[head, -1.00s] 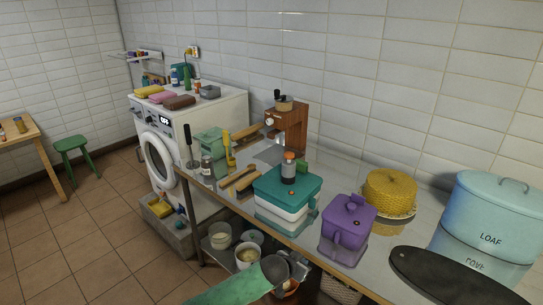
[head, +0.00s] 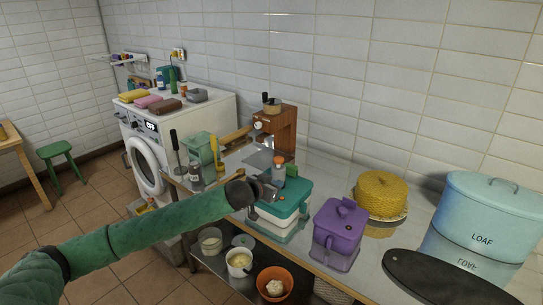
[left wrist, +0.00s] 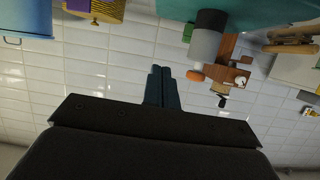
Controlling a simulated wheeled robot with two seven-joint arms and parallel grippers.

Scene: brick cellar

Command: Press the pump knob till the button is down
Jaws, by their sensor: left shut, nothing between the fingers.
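The teal box (head: 293,203) with a white lower part stands on the shiny table top. On its lid is an upright grey cylinder with an orange top (head: 280,160), the likely pump knob. My left gripper (head: 274,185) is in front of this cylinder at the box's near left side and partly hides it and the lid. In the left wrist view the picture is upside down; my shut, empty fingers (left wrist: 162,87) show beside the grey cylinder (left wrist: 206,42), apart from it in the picture. The button cannot be made out now. My right gripper is out of view.
A purple lidded box (head: 338,226), yellow cake-like thing (head: 381,192), blue LOAF bin (head: 490,215) and dark oblong board-like thing (head: 445,278) stand to the right. A wooden machine (head: 276,130) is behind. Bowls and cups, including an orange bowl (head: 288,273), sit below.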

